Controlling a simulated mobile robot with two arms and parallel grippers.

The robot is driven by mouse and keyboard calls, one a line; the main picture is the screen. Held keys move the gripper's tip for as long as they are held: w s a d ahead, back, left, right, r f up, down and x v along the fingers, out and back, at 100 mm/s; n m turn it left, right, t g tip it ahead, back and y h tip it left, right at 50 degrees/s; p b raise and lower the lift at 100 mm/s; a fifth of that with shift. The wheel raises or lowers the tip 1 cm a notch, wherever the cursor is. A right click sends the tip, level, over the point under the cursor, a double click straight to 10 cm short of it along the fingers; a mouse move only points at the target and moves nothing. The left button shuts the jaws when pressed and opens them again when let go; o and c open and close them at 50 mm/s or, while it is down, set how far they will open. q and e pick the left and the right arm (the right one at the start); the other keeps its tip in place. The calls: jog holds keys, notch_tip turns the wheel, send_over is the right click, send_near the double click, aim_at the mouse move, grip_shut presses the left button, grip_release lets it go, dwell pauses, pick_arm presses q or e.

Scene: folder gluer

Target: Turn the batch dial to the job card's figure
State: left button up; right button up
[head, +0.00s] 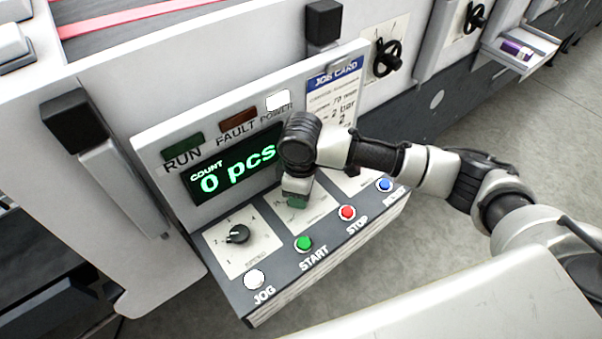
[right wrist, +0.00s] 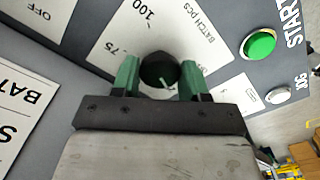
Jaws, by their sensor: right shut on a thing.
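The batch dial (right wrist: 159,70) is a round black knob on a white plate marked BATCH PCS, with 75 and 100 readable beside it. My right gripper (right wrist: 160,78) is shut on this dial, with one green finger on each side of it. A pale mark shows on the knob, but I cannot tell which figure it points to. In the head view my right gripper (head: 297,196) reaches down to the panel and hides the dial. The job card (head: 333,95) stands upright at the panel's right; my arm covers its lower part and its batch figure is not readable. My left gripper is not in view.
The display (head: 235,170) reads 0 pcs. The speed dial (head: 238,234) is left of my gripper. White jog (head: 254,279), green start (head: 304,243), red stop (head: 347,212) and blue reset (head: 384,184) buttons line the panel's front edge, close to my gripper.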

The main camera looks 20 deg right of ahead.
jog(key=m+p, duration=0.3)
jog(key=p, duration=0.1)
jog(key=shift+r+m+p, duration=0.35)
jog(key=shift+m+p, duration=0.05)
jog(key=shift+f+m+p, duration=0.15)
jog(key=shift+m+p, duration=0.5)
jog(key=shift+m, duration=0.25)
jog(key=m, duration=0.2)
jog(key=shift+f+m, duration=0.15)
jog(key=shift+m, duration=0.25)
jog(key=m, duration=0.5)
jog(key=shift+w, duration=0.1)
jog(key=o, duration=0.9)
